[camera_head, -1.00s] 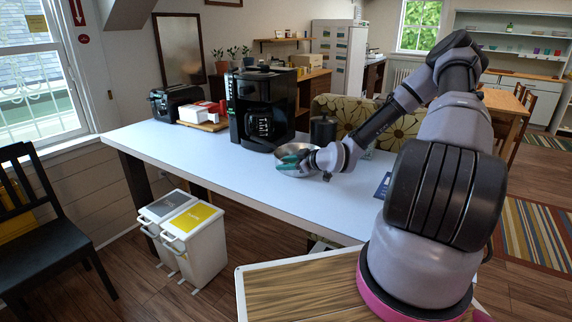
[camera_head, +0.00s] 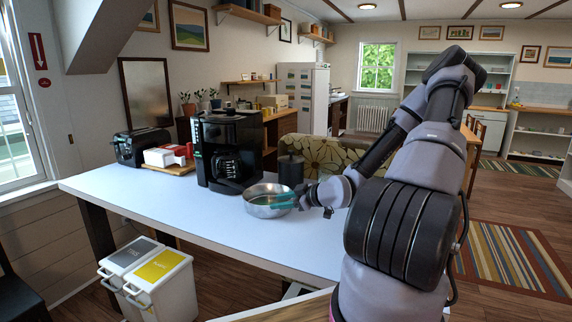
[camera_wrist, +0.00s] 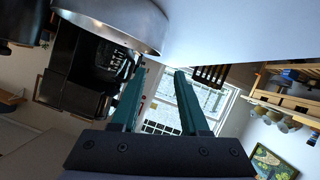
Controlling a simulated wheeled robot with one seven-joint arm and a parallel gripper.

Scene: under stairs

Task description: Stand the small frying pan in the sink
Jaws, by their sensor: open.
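A round silver metal pan (camera_head: 268,205) sits on the white table in front of the coffee maker. I see no handle on it and cannot tell whether it is the small frying pan. Its curved side also shows at the upper left of the wrist view (camera_wrist: 125,18). My gripper (camera_head: 283,201) is low over the table at the pan's right side. In the wrist view its two teal fingers (camera_wrist: 160,70) are apart with nothing between them. The pan is beyond the fingertips; contact cannot be told. I see no sink.
The black coffee maker (camera_head: 227,150) stands close behind the pan, with a dark canister (camera_head: 290,171) to its right. A toaster (camera_head: 143,147) and a wooden board with boxes (camera_head: 168,165) are farther left. The table's left front (camera_head: 165,205) is clear. Bins (camera_head: 150,275) stand below.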

